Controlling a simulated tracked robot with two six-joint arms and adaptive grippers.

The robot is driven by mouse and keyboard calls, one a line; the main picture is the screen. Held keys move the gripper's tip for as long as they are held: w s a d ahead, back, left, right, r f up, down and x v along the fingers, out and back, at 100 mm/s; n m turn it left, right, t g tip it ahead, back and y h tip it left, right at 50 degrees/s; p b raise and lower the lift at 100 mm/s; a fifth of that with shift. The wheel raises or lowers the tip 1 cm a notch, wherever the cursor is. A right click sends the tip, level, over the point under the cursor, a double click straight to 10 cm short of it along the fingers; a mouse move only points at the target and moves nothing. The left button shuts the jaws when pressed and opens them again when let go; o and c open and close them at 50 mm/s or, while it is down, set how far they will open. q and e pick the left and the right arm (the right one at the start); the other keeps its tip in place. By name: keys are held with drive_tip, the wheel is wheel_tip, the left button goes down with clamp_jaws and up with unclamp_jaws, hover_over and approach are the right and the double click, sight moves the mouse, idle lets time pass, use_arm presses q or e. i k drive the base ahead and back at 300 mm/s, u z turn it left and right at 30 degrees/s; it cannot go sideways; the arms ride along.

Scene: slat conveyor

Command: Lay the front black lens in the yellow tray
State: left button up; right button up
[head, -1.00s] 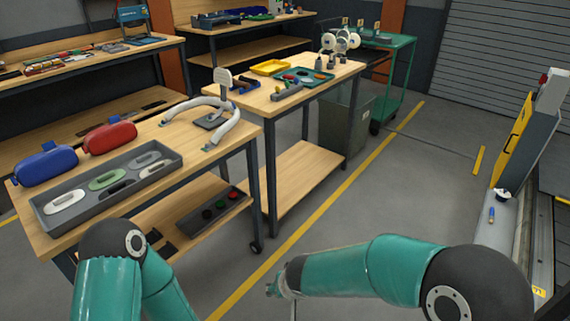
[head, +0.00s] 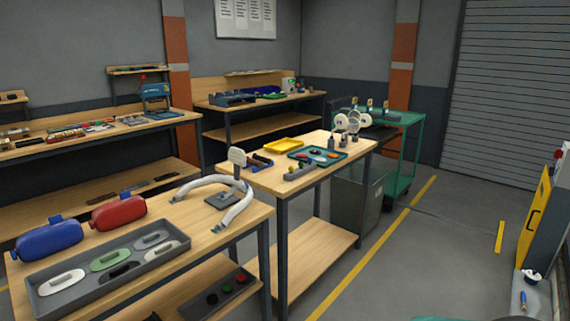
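The yellow tray (head: 284,146) lies on the far part of the second wooden bench and looks empty. A teal tray (head: 293,156) beside it holds small coloured pieces, among them a black one (head: 317,153). On the nearer bench, a long grey tray (head: 152,264) holds several oval pieces: white, green, grey and a black one (head: 119,273) at its front side. I cannot tell which black piece is the front black lens. Neither gripper shows; only a sliver of my teal arm is at the bottom edge.
Blue (head: 48,240) and red (head: 118,212) cases stand behind the grey tray. A white curved-arm stand (head: 236,205) is at the near bench's right end. A grey bin (head: 357,203) and green cart (head: 402,160) stand beyond.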

sight(290, 145)
drive_tip(key=u, duration=0.05)
drive_tip(key=i, duration=1.05)
drive_tip(key=z, duration=0.2)
drive_tip(key=k, duration=0.55)
drive_tip(key=u, duration=0.15)
